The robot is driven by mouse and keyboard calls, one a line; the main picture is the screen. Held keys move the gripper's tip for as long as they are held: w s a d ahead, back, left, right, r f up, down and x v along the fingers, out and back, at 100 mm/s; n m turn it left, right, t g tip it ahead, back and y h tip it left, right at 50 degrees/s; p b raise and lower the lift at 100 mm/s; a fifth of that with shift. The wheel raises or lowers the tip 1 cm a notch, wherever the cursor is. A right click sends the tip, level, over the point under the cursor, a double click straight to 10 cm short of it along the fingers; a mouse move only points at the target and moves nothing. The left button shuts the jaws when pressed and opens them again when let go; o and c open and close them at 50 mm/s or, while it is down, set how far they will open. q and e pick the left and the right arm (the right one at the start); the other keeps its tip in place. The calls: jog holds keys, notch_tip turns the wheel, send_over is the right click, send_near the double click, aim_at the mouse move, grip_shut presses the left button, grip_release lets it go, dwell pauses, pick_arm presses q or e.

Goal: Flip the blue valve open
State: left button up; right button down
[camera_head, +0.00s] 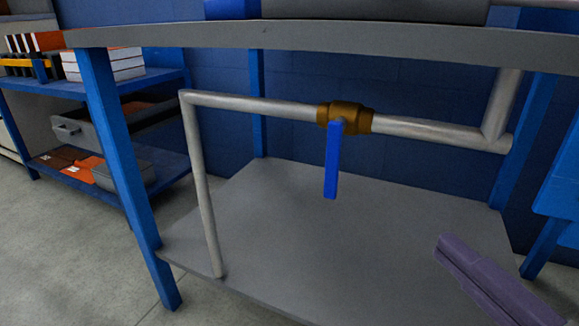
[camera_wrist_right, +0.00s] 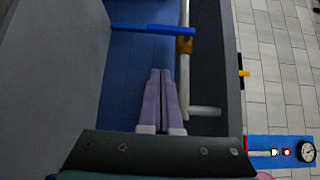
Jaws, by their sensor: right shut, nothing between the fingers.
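The blue valve handle (camera_head: 332,160) hangs straight down from the brass valve body (camera_head: 344,118), across the grey pipe (camera_head: 245,104). In the right wrist view the handle (camera_wrist_right: 150,29) sticks out sideways from the brass body (camera_wrist_right: 184,45), ahead of the fingers. My right gripper (camera_head: 442,242) is at the lower right in the head view, to the right of the handle and below it, apart from it. Its purple fingers (camera_wrist_right: 160,72) are shut together with nothing between them. My left gripper is not in view.
A grey lower shelf (camera_head: 330,235) lies below the pipe and is bare. A grey tabletop edge (camera_head: 330,36) runs above the pipe. Blue legs (camera_head: 122,175) stand at the sides. A blue shelf unit with boxes (camera_head: 100,65) is at the left.

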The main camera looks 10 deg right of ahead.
jog(key=b, duration=0.2)
send_near(335, 159)
jog(key=w+d+f, duration=0.2)
jog(key=w+f, duration=0.1)
jog(key=w, duration=0.3)
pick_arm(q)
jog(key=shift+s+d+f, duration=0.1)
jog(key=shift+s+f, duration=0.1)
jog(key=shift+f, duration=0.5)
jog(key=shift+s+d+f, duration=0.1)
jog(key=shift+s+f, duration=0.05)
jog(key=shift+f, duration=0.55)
pick_arm(e)
jog(key=shift+w+a, duration=0.35)
jog(key=shift+a, duration=0.55)
pick_arm(q)
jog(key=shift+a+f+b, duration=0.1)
jog(key=shift+b, duration=0.25)
